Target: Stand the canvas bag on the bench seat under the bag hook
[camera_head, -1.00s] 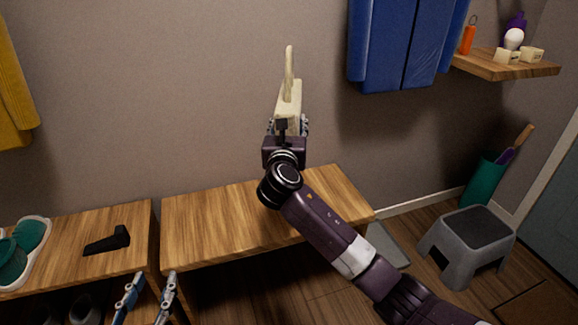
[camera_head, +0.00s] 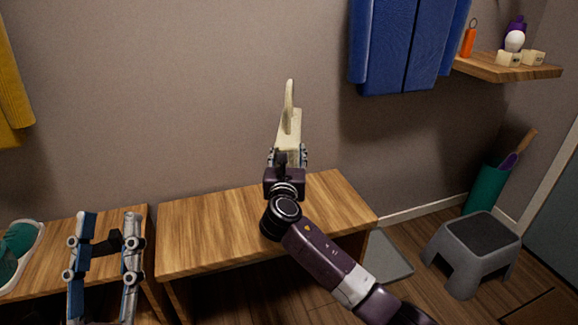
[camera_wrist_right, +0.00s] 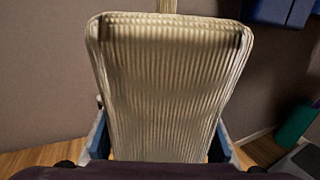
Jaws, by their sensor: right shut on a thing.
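The cream canvas bag (camera_head: 289,128) is upright with its handle loop on top, in the head view, above the right wooden bench seat (camera_head: 205,232). My right gripper (camera_head: 288,156) is shut on the bag, with a finger on each side of it. In the right wrist view the bag's ribbed side (camera_wrist_right: 170,85) fills the middle between the fingers. Whether the bag's bottom touches the seat is hidden by the gripper. My left gripper (camera_head: 104,262) is open and empty at the lower left, in front of the left bench. I see no bag hook in these views.
A blue garment (camera_head: 405,45) hangs at upper right, beside a wall shelf (camera_head: 505,69). A grey step stool (camera_head: 472,252) stands on the floor at right. The right bench seat looks clear.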

